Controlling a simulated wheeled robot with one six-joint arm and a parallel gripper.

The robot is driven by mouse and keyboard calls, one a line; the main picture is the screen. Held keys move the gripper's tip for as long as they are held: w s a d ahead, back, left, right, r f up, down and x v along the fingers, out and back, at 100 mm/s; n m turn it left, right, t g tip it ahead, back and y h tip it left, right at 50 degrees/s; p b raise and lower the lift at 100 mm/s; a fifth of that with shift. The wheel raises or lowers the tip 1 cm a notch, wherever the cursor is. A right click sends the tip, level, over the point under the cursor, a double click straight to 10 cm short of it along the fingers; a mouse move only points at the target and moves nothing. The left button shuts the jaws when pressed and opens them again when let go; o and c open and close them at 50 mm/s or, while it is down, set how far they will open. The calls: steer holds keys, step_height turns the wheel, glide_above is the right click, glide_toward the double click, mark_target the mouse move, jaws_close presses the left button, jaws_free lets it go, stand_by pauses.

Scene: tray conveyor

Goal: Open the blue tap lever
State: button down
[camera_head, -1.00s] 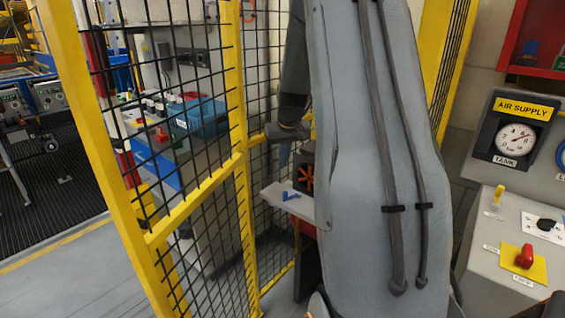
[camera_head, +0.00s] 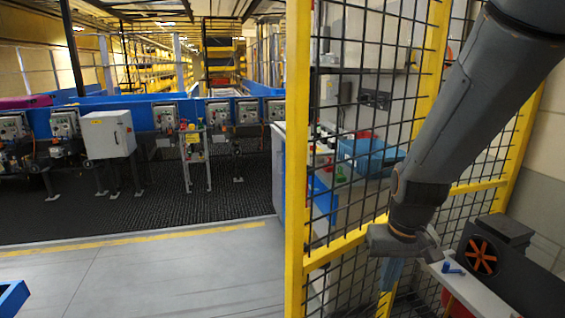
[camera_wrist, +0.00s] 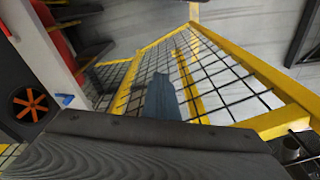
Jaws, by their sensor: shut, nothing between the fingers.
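A small blue piece, which looks like the blue tap lever (camera_head: 453,267), sits on a pale ledge (camera_head: 478,292) at the lower right of the head view. It also shows small at the left of the wrist view (camera_wrist: 65,99). My gripper (camera_head: 391,274) points down to the left of the lever, apart from it, near the yellow mesh fence. Its bluish fingers (camera_wrist: 161,97) are together and empty in the wrist view. The lever's exact angle is too small to tell.
A black box with an orange fan (camera_head: 482,256) stands beside the lever. The yellow mesh fence (camera_head: 297,150) stands close to my gripper. Behind it are a blue bin (camera_head: 372,155) and a bench. Open grey floor (camera_head: 170,280) lies to the left.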

steer(key=s+a, duration=0.4)
steer(key=s, duration=0.3)
steer(key=w+d+n+b, duration=0.1)
steer(key=w+d+b, duration=0.2)
steer(key=w+d, duration=1)
steer(key=w+d+r+n+t+b, duration=0.1)
steer(key=w+d+b, duration=0.1)
steer(key=w+d, duration=0.5)
steer(key=w+d+t+b, duration=0.1)
steer(key=w+d, duration=0.4)
steer(key=d, duration=0.5)
steer(key=shift+y, duration=0.3)
steer(key=p+x, duration=0.1)
steer(key=x, duration=0.8)
steer(key=shift+s+a+f+p, duration=0.1)
steer(key=shift+s+a+p, duration=0.05)
steer(key=shift+p, duration=0.15)
steer(key=shift+s+f, duration=0.15)
steer(key=shift+s, duration=0.2)
steer(key=shift+s+d+p, duration=0.15)
steer(key=shift+s+p, duration=0.2)
steer(key=shift+s, duration=0.4)
steer(key=shift+s+d+p, duration=0.15)
steer(key=shift+s+p, duration=0.2)
steer(key=shift+s, duration=0.45)
steer(key=shift+f, duration=0.1)
steer(key=shift+a, duration=0.15)
